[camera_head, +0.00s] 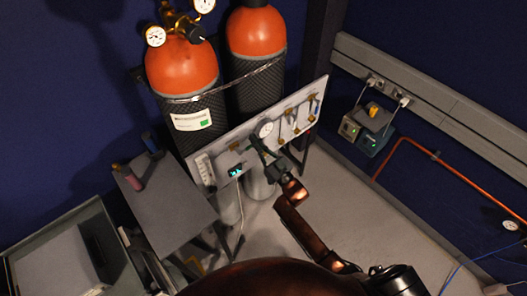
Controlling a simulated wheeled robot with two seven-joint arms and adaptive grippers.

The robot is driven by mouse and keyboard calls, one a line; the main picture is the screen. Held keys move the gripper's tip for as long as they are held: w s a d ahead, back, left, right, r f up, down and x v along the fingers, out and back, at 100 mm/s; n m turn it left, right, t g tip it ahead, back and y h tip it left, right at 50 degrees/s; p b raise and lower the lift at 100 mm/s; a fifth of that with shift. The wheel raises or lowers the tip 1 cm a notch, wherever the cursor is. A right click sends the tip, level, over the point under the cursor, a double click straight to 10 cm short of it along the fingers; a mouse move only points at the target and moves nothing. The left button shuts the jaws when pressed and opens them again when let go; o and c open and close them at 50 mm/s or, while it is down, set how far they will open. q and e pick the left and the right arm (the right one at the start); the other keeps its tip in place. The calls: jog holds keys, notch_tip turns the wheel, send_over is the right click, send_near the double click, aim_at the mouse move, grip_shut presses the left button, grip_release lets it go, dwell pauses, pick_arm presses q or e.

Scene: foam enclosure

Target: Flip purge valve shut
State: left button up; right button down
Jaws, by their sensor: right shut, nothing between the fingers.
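A grey valve panel (224,172) stands tilted in the picture in front of the gas cylinders. It carries a round white gauge (266,128) and several small brass valves with tubing (296,116) on its right half. I cannot tell which of these is the purge valve, nor how its lever stands. My right gripper (258,144) is shut and empty, at the panel face just below and left of the gauge. It hides part of the panel there. Whether it touches a valve is too small to tell. My left gripper is not in view.
Two orange-topped cylinders (183,66) stand behind the panel. A lit green display (236,171) sits on the panel's left half. A grey table (168,205) and an open bin (57,229) are at left. A small box unit (368,128) is by the right wall.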

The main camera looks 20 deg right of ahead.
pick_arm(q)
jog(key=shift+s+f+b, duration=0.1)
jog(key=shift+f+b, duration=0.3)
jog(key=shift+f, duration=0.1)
pick_arm(e)
notch_tip(320, 180, down, 4)
jog(key=shift+f, duration=0.1)
